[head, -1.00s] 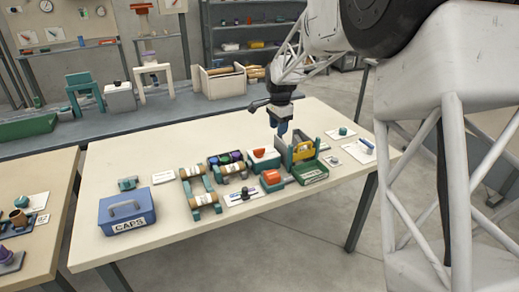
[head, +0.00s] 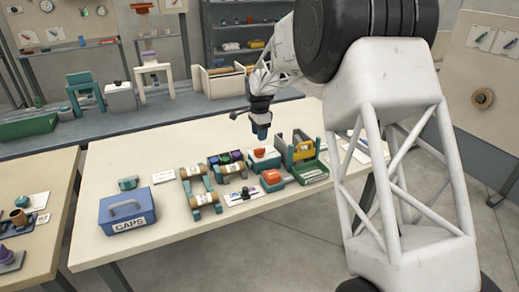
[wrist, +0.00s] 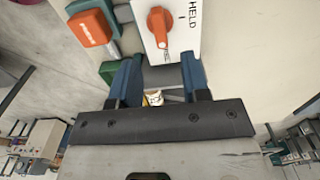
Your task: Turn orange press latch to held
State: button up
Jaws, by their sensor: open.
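The orange press latch (wrist: 160,25) is a knob on a white plate marked HELD (wrist: 186,38), at the top of the wrist view. Its long side runs up and down in the picture, and the HELD mark is to its right. In the head view the orange latch (head: 259,151) appears on a white-topped teal box. My gripper (head: 262,136) hangs above and beside this box, fingers down. In the wrist view my gripper (wrist: 160,72) is open, with blue fingers apart and nothing held. The latch is beyond the fingertips, apart from them.
A second orange block (wrist: 90,27) on a teal base is left of the plate; the head view shows an orange-topped teal box (head: 272,177) in front. A green tray with a yellow part (head: 303,149) stands right. Rollers and a blue CAPS box (head: 127,210) are left.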

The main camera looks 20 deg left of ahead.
aim_at(260, 149)
jog(key=shift+f, duration=3.8)
grip_shut()
